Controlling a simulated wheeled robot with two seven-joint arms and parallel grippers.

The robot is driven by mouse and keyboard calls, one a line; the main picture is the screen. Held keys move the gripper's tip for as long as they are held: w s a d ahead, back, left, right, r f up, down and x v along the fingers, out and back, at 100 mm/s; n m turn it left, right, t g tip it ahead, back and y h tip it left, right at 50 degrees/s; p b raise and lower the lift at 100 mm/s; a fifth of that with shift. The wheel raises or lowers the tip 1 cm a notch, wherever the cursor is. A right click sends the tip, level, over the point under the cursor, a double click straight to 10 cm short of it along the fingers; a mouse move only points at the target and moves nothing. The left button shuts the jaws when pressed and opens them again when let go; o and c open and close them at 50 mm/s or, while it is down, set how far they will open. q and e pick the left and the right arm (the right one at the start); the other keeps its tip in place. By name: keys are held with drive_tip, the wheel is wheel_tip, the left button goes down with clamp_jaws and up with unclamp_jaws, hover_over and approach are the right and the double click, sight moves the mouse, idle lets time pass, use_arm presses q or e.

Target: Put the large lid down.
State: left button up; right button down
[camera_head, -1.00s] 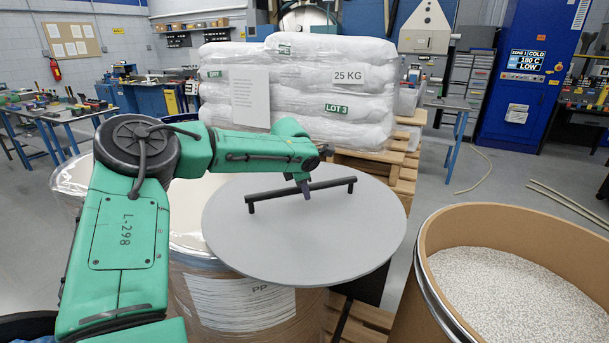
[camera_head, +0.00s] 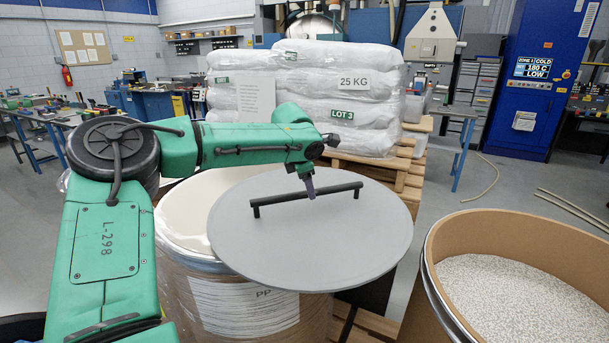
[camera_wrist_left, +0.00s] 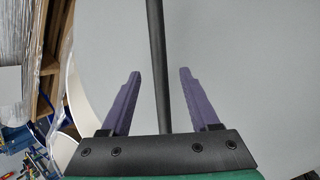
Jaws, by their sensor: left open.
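The large lid (camera_head: 290,245) is a flat grey disc with a black bar handle (camera_head: 340,188). It lies over the right part of a wrapped drum (camera_head: 205,285) marked PP and overhangs its right side. The drum's cream top (camera_head: 180,220) shows to the left of the lid; the contact between lid and drum is hidden. My left gripper (camera_head: 310,192) is at the middle of the handle. In the left wrist view its purple fingers (camera_wrist_left: 160,95) are open, one on each side of the bar (camera_wrist_left: 157,45), with gaps on both sides. My right gripper is not in view.
An open drum (camera_head: 440,225) of pale pellets stands at the right. A wrapped stack of white sacks (camera_head: 345,100) on a wooden pallet (camera_head: 405,175) stands behind the lid. A blue cabinet (camera_head: 530,80) is at the back right. Floor shows between the pallet and the cabinet.

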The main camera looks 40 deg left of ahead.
use_arm(q)
drive_tip(key=v, duration=0.7)
drive_tip(key=shift+b, duration=0.4)
drive_tip(key=shift+s+d+r, duration=0.1)
drive_tip(key=shift+s+r, duration=0.05)
